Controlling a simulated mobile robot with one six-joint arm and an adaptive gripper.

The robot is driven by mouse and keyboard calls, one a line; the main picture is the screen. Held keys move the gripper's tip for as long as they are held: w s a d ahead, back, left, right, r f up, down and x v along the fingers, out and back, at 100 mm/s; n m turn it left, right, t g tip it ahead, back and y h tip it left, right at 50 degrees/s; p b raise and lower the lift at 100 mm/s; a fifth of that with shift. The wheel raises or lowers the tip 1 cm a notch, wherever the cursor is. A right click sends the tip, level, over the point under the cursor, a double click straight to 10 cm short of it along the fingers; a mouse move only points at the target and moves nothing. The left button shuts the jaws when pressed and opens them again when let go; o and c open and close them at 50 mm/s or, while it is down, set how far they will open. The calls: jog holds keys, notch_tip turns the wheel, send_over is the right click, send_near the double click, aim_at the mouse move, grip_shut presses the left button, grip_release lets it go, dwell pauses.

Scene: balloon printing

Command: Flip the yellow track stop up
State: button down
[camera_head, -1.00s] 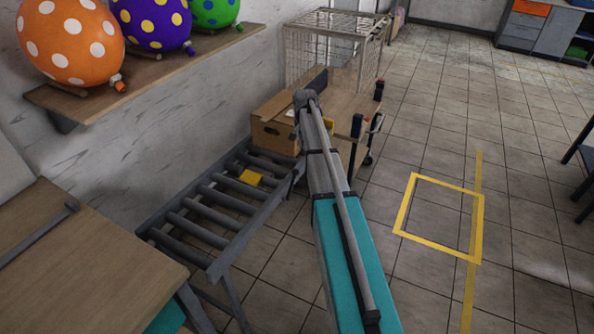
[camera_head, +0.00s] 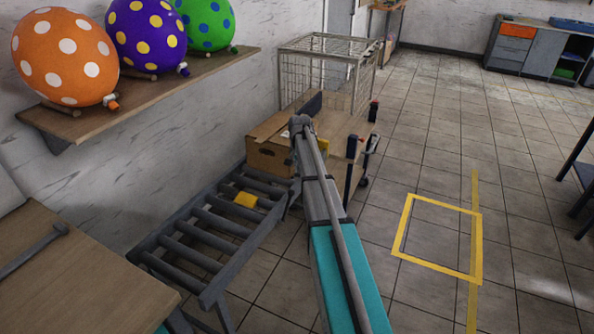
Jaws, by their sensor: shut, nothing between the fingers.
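The yellow track stop (camera_head: 246,199) is a small yellow block on the grey roller track (camera_head: 205,238), near its far end. It appears to lie low among the rollers, but its exact tilt is too small to tell. My arm (camera_head: 322,205), grey and teal, reaches up from the bottom of the view to the right of the track. My gripper cannot be made out; it seems hidden behind the arm. No contact with the track stop is visible.
A cardboard box (camera_head: 268,154) stands beyond the track on a cart with a wire cage (camera_head: 325,62). A wooden table (camera_head: 75,265) is at lower left. Balloons sit on a wall shelf (camera_head: 150,98).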

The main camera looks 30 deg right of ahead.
jog(key=shift+f+b, duration=3.6)
jog(key=shift+f, duration=0.35)
jog(key=s+a, duration=0.1)
jog(key=s+a+r+p, duration=0.1)
jog(key=a, duration=0.1)
jog(key=shift+s+r, duration=0.2)
jog(key=shift+r, duration=0.1)
